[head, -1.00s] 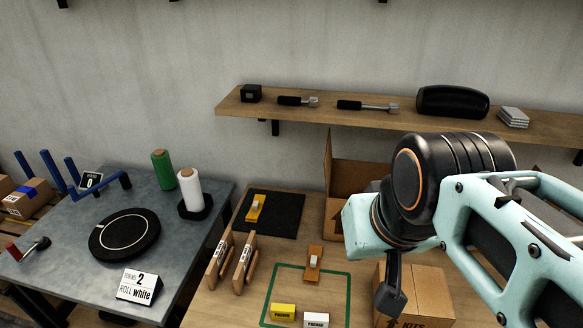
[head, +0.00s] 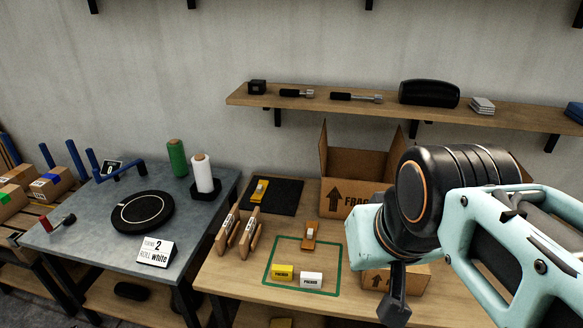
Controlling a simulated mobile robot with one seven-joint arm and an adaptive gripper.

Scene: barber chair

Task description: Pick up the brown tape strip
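I cannot clearly make out a brown tape strip. A small orange-brown piece with a white part (head: 310,236) lies inside the green outline on the wooden table, and I cannot tell whether it is a strip or a dispenser. A similar yellow piece (head: 260,190) lies on the black mat (head: 285,197). My gripper (head: 394,306) hangs low at the right, in front of a cardboard box, to the right of the green outline. Only a dark part of it shows, and its fingertips cannot be told apart.
Two wooden holders with labels (head: 248,236) stand left of the green outline (head: 337,276). A yellow block (head: 283,271) and a white block (head: 311,279) sit at its front. An open carton (head: 338,190) stands behind. The grey table (head: 85,227) holds a turntable (head: 143,212) and rolls.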

